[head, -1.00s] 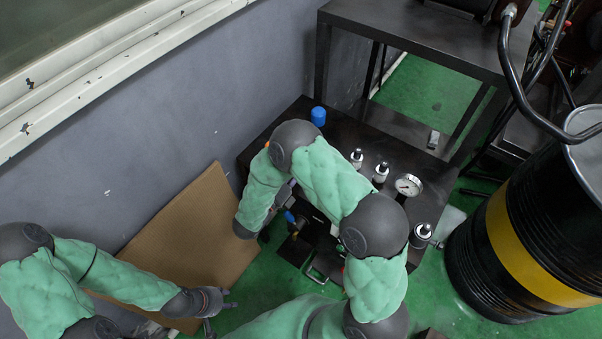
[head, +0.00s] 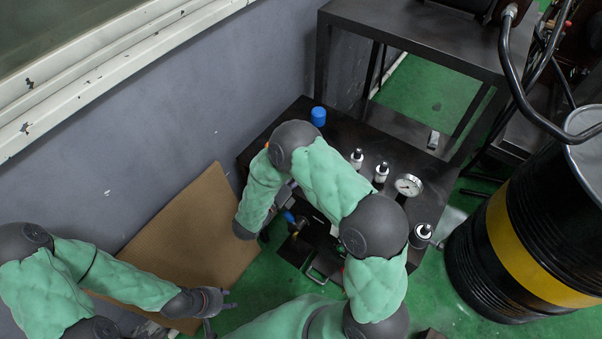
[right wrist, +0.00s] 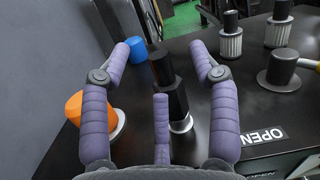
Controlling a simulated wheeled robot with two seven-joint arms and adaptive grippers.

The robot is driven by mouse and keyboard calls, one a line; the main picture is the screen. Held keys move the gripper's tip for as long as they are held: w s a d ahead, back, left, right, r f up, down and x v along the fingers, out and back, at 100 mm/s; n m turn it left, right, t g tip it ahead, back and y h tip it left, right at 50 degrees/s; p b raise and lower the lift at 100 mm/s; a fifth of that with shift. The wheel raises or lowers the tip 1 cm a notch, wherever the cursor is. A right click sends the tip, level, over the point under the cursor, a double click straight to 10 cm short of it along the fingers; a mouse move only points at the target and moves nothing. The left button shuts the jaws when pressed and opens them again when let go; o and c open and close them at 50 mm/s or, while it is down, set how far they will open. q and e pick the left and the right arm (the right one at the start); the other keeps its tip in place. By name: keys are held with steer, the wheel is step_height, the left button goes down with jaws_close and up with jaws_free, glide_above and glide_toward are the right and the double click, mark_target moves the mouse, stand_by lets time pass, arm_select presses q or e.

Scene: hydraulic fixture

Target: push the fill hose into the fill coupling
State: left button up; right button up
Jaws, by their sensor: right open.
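My right gripper (right wrist: 162,62) is open in the right wrist view, its padded purple fingers spread. A black stepped fitting (right wrist: 178,100) on a metal base stands upright between the fingers, apart from both. I cannot tell whether it is the fill coupling or the hose end. No hose is clearly visible. In the head view my right arm hides most of this gripper and the fitting. My left gripper (head: 222,309) is open and empty at the lower left, away from the dark fixture top (head: 270,147).
A blue cap (head: 318,115) stands at the fixture's back; it also shows in the right wrist view (right wrist: 137,49). An orange knob (right wrist: 74,107) is beside the left finger. A gauge (head: 408,185) and several capped fittings stand to the right. A striped drum (head: 530,235) stands farther right.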

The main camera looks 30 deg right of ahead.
steer(key=v, duration=1.2)
steer(key=shift+d, duration=0.1)
